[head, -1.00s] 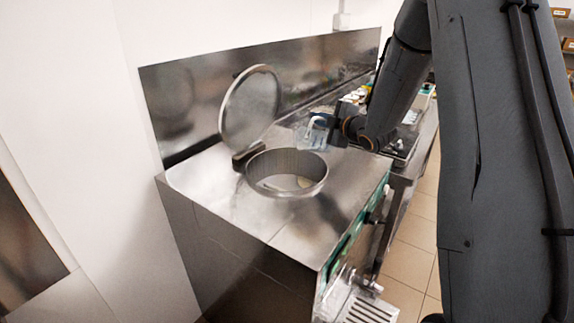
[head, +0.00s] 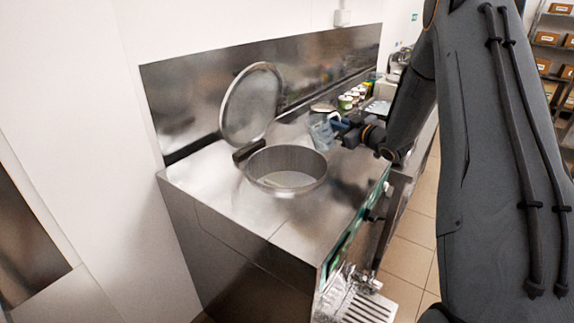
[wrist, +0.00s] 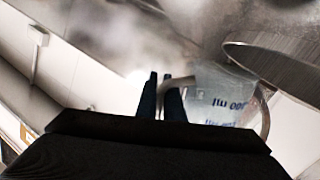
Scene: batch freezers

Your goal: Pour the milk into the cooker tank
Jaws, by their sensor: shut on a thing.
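The cooker tank is a round steel opening (head: 262,186) in a steel counter, with its round lid (head: 250,103) standing open behind it. Something pale shows on the tank floor. My gripper (head: 340,127) is just behind and right of the opening. It is shut on the handle of a clear jug (head: 321,134), which is tilted near the tank's back right rim. In the wrist view the fingers (wrist: 163,95) close on the handle, and the see-through jug (wrist: 218,92) shows blue markings. I see no white milk in it, but its inside is unclear.
A steel splashback (head: 185,100) and white wall stand behind the counter. Several small tubs (head: 348,100) stand farther back along the counter. A tap and slatted drain tray (head: 360,305) stick out at the front. Tiled floor lies to the right, with shelves of boxes beyond.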

